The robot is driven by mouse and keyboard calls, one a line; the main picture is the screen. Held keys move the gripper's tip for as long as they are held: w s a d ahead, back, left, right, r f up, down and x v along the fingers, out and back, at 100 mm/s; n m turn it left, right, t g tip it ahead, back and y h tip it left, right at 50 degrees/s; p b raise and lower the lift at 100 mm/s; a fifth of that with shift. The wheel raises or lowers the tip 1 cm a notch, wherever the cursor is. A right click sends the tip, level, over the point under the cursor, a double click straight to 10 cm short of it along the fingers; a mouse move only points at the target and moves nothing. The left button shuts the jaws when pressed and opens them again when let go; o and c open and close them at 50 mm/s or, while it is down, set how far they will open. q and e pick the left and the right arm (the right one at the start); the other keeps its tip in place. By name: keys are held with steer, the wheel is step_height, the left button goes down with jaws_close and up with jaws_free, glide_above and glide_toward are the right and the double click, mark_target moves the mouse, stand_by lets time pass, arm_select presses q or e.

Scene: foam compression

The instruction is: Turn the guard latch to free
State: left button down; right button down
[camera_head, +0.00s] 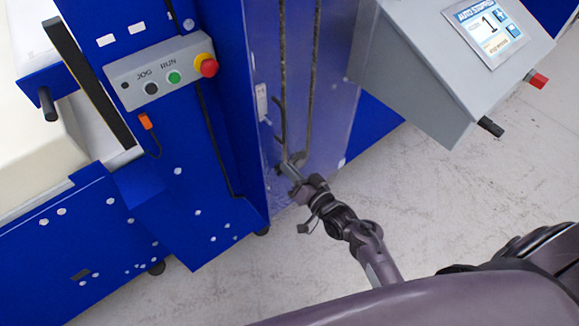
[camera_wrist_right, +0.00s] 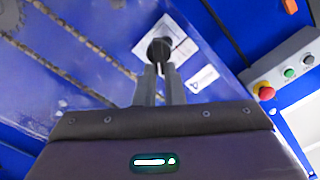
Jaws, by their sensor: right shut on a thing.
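The guard latch (camera_wrist_right: 158,48) shows in the right wrist view as a dark round knob on a white label plate (camera_wrist_right: 180,46) fixed to the blue guard panel. My right gripper (camera_wrist_right: 160,72) has its two fingers close together at the knob, shut on it. Which way the latch is turned is hard to tell, since the fingers hide part of it. In the head view my right gripper (camera_head: 292,172) reaches the lower part of the guard panel (camera_head: 335,100), and the latch is mostly hidden behind it. My left gripper is not in view.
A grey JOG/RUN box (camera_head: 160,75) with a red stop button (camera_head: 208,66) is on the blue machine, left of the panel. A grey console (camera_head: 450,60) with a screen reading 1 stands at the upper right. Pale floor (camera_head: 480,180) is open below it.

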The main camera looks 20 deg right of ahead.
steer(key=m+p, duration=0.1)
steer(key=m, duration=0.1)
steer(key=m+p, duration=0.1)
steer(key=m, duration=0.2)
steer(key=shift+w+d+f+m, duration=0.1)
steer(key=shift+d+f+m, duration=0.1)
steer(key=shift+m, duration=0.1)
steer(key=shift+d+f+m+p, duration=0.1)
steer(key=shift+m+p, duration=0.15)
steer(key=shift+m, duration=0.45)
steer(key=shift+a+f+m+p, duration=0.15)
steer(key=shift+m+p, duration=0.15)
steer(key=shift+m, duration=0.4)
steer(key=shift+d+f+m+p, duration=0.15)
steer(key=shift+m+p, duration=0.1)
steer(key=shift+m, duration=0.45)
steer(key=c, duration=1.5)
jaws_free()
steer(key=b+v, duration=0.1)
steer(key=v, duration=0.6)
steer(key=shift+s+d, duration=0.1)
steer(key=shift+s, duration=0.25)
